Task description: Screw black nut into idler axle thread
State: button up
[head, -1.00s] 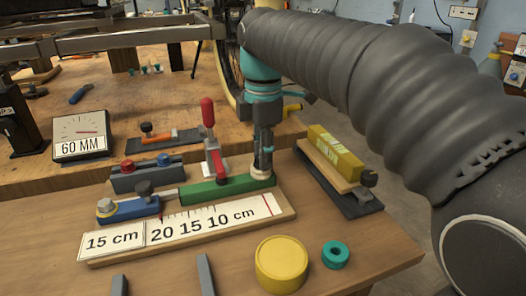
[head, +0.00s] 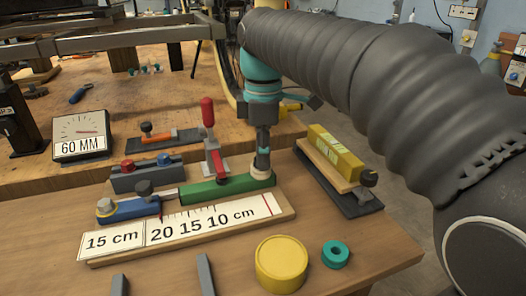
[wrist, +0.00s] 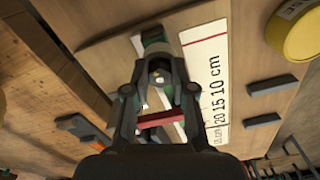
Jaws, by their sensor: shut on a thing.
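My gripper (head: 263,148) points straight down at the right end of a green block (head: 215,190). Its fingers are closed just above a pale round collar (head: 261,171) on that block. In the wrist view my gripper (wrist: 160,72) has its fingertips together around a small thing, taken as the black nut. The fingers largely hide the nut and the idler axle thread, so I cannot tell how far the nut sits on it. A red-handled clamp (head: 209,130) stands beside the green block, and a blue part (head: 127,209) is at its left end.
A ruler board (head: 190,232) lies in front of the fixture. A yellow round container (head: 281,263) and a teal ring (head: 335,254) are on the front of the table. A yellow block on a wooden holder (head: 335,150) stands right of my gripper. A 60 MM gauge (head: 80,138) is at left.

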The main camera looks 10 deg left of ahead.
jog(key=shift+m, duration=0.8)
jog(key=shift+m, duration=0.9)
jog(key=o, duration=0.9)
jog(key=shift+o, duration=0.2)
jog(key=shift+r, duration=0.1)
notch_tip(320, 180, up, 12)
